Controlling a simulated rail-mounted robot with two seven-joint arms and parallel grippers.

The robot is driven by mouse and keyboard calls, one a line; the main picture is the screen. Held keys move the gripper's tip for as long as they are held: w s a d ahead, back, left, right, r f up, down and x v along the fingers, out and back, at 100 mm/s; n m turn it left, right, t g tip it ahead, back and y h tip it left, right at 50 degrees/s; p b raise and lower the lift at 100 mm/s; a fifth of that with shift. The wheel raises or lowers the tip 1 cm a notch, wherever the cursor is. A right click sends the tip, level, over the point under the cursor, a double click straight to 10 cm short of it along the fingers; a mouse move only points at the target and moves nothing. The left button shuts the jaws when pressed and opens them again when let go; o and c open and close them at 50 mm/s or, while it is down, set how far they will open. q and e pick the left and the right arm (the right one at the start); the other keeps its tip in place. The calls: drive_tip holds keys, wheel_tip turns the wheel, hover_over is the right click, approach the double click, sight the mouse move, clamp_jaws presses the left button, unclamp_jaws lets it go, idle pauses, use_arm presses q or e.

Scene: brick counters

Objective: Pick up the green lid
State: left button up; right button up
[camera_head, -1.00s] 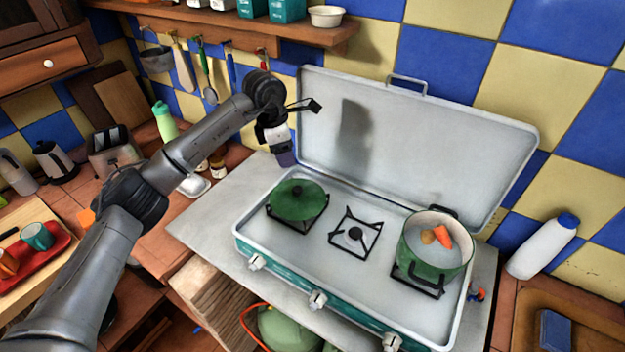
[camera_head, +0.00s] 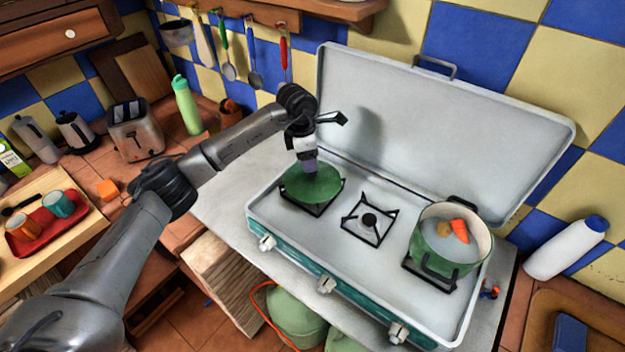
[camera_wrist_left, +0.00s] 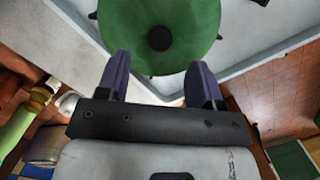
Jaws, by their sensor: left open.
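The green lid (camera_head: 313,188) lies on the left burner of the camping stove. In the left wrist view the round lid (camera_wrist_left: 190,22) fills the top middle, with its dark knob (camera_wrist_left: 160,38) between and beyond the fingertips. My left gripper (camera_head: 309,168) points down just above the lid and hides its far part and knob in the head view. In the left wrist view the two fingers (camera_wrist_left: 160,78) are spread apart with nothing between them. My right gripper is not in view.
The open stove (camera_head: 330,256) has a raised metal cover (camera_head: 440,130) behind the burners. A green pot (camera_head: 447,262) with orange and tan pieces stands on the right burner. The middle burner (camera_head: 368,221) is bare. Several utensils hang on the wall behind.

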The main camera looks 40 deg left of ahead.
sight(313, 176)
use_arm(q)
drive_tip(key=shift+w+d+f, duration=0.1)
drive_tip(key=shift+f, duration=0.75)
drive_tip(key=shift+w+d+f, duration=0.15)
drive_tip(key=shift+f, duration=0.65)
drive_tip(key=shift+w+d+f, duration=0.1)
drive_tip(key=shift+f, duration=0.75)
drive_tip(key=c, duration=1.1)
drive_tip(key=shift+r, duration=0.1)
